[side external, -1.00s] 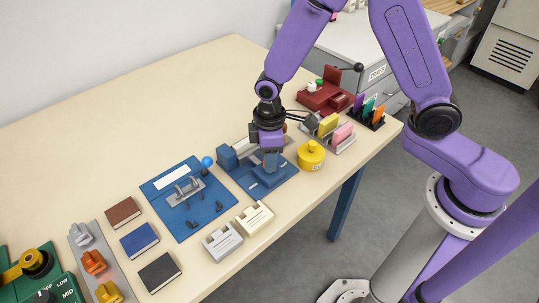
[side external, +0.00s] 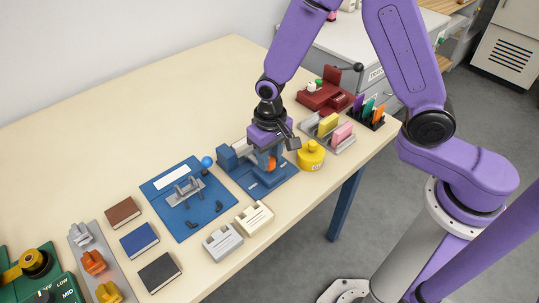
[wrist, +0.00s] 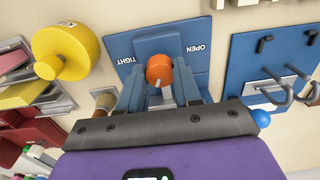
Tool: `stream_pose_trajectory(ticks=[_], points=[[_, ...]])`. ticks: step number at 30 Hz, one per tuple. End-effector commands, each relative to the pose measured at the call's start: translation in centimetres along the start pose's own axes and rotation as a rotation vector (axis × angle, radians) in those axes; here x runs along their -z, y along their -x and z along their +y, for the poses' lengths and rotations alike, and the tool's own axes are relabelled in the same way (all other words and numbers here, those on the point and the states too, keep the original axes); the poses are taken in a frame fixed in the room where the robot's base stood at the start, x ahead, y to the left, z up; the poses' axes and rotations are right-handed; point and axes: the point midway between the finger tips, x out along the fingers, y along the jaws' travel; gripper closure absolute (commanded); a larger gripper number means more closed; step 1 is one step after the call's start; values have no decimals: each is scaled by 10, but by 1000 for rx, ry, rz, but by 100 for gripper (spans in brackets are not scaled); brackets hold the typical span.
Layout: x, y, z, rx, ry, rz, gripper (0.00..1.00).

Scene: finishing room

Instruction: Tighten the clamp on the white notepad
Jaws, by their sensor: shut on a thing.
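The blue clamp (side external: 246,165) stands near the table's front edge, on a base plate lettered OPEN and TIGHT in the wrist view (wrist: 199,58). Its orange knob (side external: 272,164) also shows in the wrist view (wrist: 158,70), with a small white mark on it. My gripper (side external: 268,160) points down over the clamp and is shut on the orange knob, with a finger on either side of it. I cannot make out the white notepad in the clamp; my gripper and the clamp hide most of that spot.
A yellow weight (side external: 311,156) stands close to the right of the clamp. A blue board with hooks (side external: 187,208) lies to its left. A cream block (side external: 254,217) and a pale grey block (side external: 222,242) lie in front. The table's back left is clear.

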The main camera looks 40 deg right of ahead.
Motion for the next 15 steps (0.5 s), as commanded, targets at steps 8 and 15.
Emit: stream_pose_trajectory(ticks=[8,15], points=[[0,0,0,0,-264,3,97],[-1,0,0,-1,-482,5,97]])
